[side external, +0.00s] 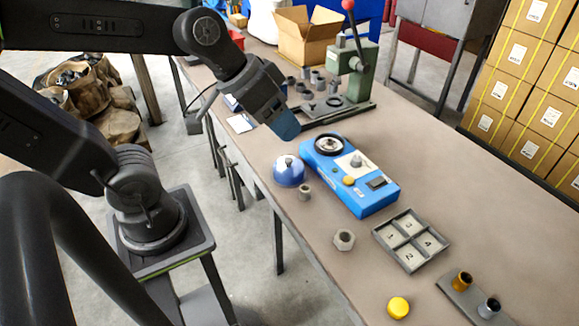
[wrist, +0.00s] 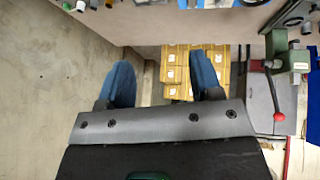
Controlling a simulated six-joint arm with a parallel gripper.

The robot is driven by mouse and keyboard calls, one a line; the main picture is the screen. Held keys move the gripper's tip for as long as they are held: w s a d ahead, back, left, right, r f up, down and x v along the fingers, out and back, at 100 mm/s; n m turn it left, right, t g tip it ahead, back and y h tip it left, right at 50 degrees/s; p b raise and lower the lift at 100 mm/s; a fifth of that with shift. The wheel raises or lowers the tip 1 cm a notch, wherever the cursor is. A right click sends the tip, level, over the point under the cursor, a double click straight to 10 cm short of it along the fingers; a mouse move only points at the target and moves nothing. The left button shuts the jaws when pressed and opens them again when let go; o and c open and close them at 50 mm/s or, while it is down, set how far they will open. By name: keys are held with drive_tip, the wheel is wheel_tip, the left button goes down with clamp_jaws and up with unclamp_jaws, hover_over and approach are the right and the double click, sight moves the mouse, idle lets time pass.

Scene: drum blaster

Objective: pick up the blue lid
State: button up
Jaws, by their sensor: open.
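The blue lid (side external: 289,171) is a shiny dome with a small knob on top, resting on the table in the side view, just left of the blue device. My gripper (side external: 286,130) is above the table, behind the lid and apart from it, with its blue fingers angled down to the right. In the wrist view my gripper (wrist: 162,62) shows two blue fingers spread well apart with nothing between them. I cannot make out the lid in the wrist view.
A blue device (side external: 350,178) with a black ring stands right of the lid. A small grey cup (side external: 304,191) is close in front of the lid. A green press (side external: 352,70) stands at the back. A divided tray (side external: 410,240), hex nut (side external: 344,240) and yellow cap (side external: 398,307) lie nearer.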

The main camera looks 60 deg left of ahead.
drive_tip(key=w+n+t+h, duration=0.1)
drive_tip(key=w+t, duration=0.1)
drive_tip(key=w, duration=0.4)
drive_tip(key=n+g+y, duration=0.5)
drive_tip(key=n+y, duration=0.2)
drive_tip(key=n, duration=0.1)
hover_over(289, 159)
drive_tip(key=s+d, duration=0.2)
drive_tip(key=s, duration=0.1)
drive_tip(key=shift+f, duration=11.5)
drive_tip(key=shift+w+d+x, duration=0.1)
drive_tip(key=shift+d+x, duration=0.05)
drive_tip(key=shift+x, duration=1.75)
drive_tip(key=shift+w+d+x, duration=0.1)
drive_tip(key=shift+x, duration=1.8)
drive_tip(key=shift+c, duration=0.2)
